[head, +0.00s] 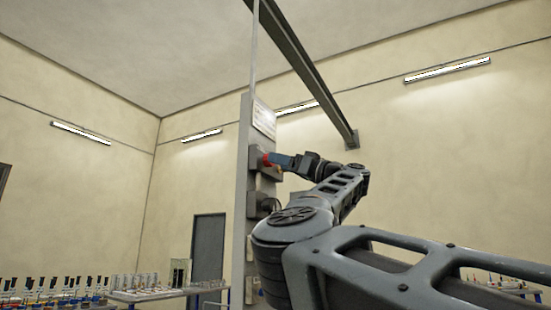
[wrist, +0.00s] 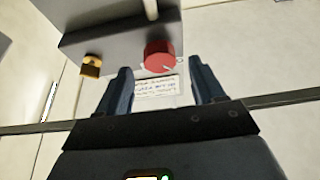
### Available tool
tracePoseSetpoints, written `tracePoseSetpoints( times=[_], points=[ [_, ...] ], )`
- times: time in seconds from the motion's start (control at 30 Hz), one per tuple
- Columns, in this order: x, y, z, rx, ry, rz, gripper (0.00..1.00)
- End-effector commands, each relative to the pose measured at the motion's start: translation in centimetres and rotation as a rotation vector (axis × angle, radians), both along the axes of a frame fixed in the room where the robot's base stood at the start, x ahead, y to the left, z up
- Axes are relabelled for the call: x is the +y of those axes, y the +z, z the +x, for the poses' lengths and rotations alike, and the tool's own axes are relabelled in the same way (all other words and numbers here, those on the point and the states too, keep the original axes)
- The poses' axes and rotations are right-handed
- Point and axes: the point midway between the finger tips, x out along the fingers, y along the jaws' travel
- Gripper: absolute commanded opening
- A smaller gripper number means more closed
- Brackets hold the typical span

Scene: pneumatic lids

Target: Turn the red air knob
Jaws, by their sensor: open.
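The red air knob (wrist: 159,55) is a round red dial with a white pointer mark on a grey box (wrist: 110,42), seen in the upper middle of the wrist view. In the head view the red knob (head: 267,160) shows as a small red patch on the grey upright panel, at the end of my arm. My gripper (wrist: 165,82) is open, one finger to the left and one to the right of the knob in the wrist view. No contact with the knob is clear. In the head view my gripper (head: 280,161) is at the panel, its fingers partly hidden.
A yellow fitting (wrist: 91,66) sits on the same box, left of the knob. A white label (wrist: 155,93) with writing is beyond the knob. The grey panel (head: 240,200) stands upright. Tables with many small items (head: 150,294) stand behind at the lower left.

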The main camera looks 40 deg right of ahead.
Motion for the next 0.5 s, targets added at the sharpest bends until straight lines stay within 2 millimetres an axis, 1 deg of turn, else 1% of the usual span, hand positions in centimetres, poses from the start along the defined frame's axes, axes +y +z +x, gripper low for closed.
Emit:
tracePoseSetpoints(
  times=[0.03,0.2,0.33,0.5],
  points=[
    [0.4,0.6,0.6,-0.001,0.005,0.002,0.68],
    [0.8,1.0,2.1,0.001,0.002,0.001,0.68],
    [0.9,1.1,2.5,0.000,0.001,0.001,0.68],
    [0.9,1.0,2.5,0.000,0.000,0.000,0.68]
  ],
)
